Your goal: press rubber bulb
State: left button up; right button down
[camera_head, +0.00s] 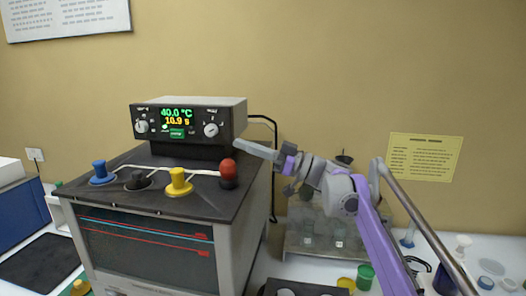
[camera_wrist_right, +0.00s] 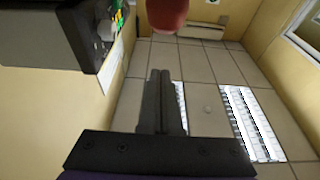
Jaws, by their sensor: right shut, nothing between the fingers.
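The rubber bulb (camera_head: 228,167) is red on top and dark below. My right gripper (camera_head: 239,145) is shut and empty. Its closed fingers show in the right wrist view (camera_wrist_right: 160,75), pointing towards the bulb with a visible gap. In the head view the fingertips are just above and right of the bulb. My left gripper is not in view.
The apparatus (camera_head: 252,200) carries a control box (camera_head: 190,118) whose display reads 40.0 °C and 10.9 s. Blue (camera_head: 102,172), black (camera_head: 137,180) and yellow (camera_head: 179,182) stoppers sit left of the bulb. A clear rack (camera_head: 300,245) and a green cup (camera_head: 365,276) stand at right.

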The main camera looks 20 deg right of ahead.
aim_at(228, 169)
jog(key=x, duration=0.3)
jog(key=shift+w+a+f, duration=0.1)
jog(key=shift+f, duration=0.15)
notch_tip(228, 169, down, 3)
jog(key=shift+r, duration=0.1)
jog(key=shift+s+d+f, duration=0.25)
jog(key=shift+s+f, duration=0.05)
jog(key=shift+w+f, duration=0.1)
jog(key=shift+a, duration=0.1)
jog(key=shift+f, duration=0.1)
